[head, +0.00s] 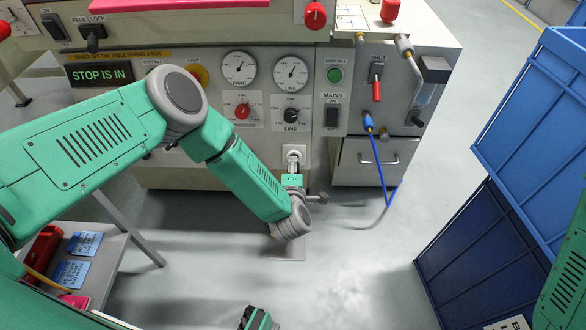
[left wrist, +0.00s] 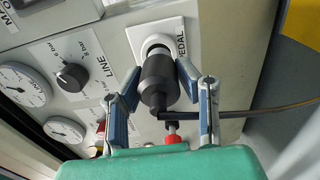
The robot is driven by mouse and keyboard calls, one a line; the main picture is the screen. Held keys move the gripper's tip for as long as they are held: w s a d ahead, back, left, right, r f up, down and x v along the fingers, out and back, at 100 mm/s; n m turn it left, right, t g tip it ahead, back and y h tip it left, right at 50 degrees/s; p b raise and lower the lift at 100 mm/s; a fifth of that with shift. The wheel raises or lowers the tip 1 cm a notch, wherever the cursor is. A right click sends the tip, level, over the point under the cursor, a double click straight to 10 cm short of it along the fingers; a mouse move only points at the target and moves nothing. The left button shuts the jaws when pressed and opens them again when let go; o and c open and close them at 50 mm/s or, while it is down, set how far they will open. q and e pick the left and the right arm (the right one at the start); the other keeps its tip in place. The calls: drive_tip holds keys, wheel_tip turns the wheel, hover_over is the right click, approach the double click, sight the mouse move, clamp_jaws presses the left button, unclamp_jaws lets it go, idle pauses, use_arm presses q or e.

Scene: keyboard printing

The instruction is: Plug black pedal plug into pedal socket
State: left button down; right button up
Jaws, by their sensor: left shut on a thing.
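My left gripper (head: 294,168) reaches down to the pedal socket (head: 294,151) on the machine's front panel. In the left wrist view, its two fingers (left wrist: 160,78) are closed on the sides of the black pedal plug (left wrist: 158,82). The plug's front end meets the round opening of the white socket plate (left wrist: 170,32), marked PEDAL. The plug looks lined up with the opening; its depth is hidden by its own body. A dark cable (left wrist: 255,112) leaves the plug's rear to the right. My right gripper cannot be made out clearly; a green and black part shows at the head view's bottom edge.
A LINE knob (head: 291,115), gauges and a MAINS switch (head: 331,115) surround the socket. A blue cable (head: 382,165) hangs to the right. Blue crates (head: 535,120) stand at the right. The floor in front is mostly clear.

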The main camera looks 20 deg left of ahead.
use_arm(q)
drive_tip(key=shift+r, duration=0.1)
idle(0.5)
drive_tip(key=shift+w+a+f, duration=0.15)
drive_tip(key=shift+w+f, duration=0.05)
drive_tip(key=shift+w, duration=0.3)
idle(0.8)
drive_tip(key=shift+w+a+f+b, duration=0.1)
drive_tip(key=shift+w+f+b, duration=0.05)
drive_tip(key=shift+w+b, duration=0.2)
drive_tip(key=c, duration=1.2)
unclamp_jaws()
drive_tip(key=shift+w, duration=0.1)
drive_tip(key=shift+o, duration=0.5)
drive_tip(key=o, duration=0.5)
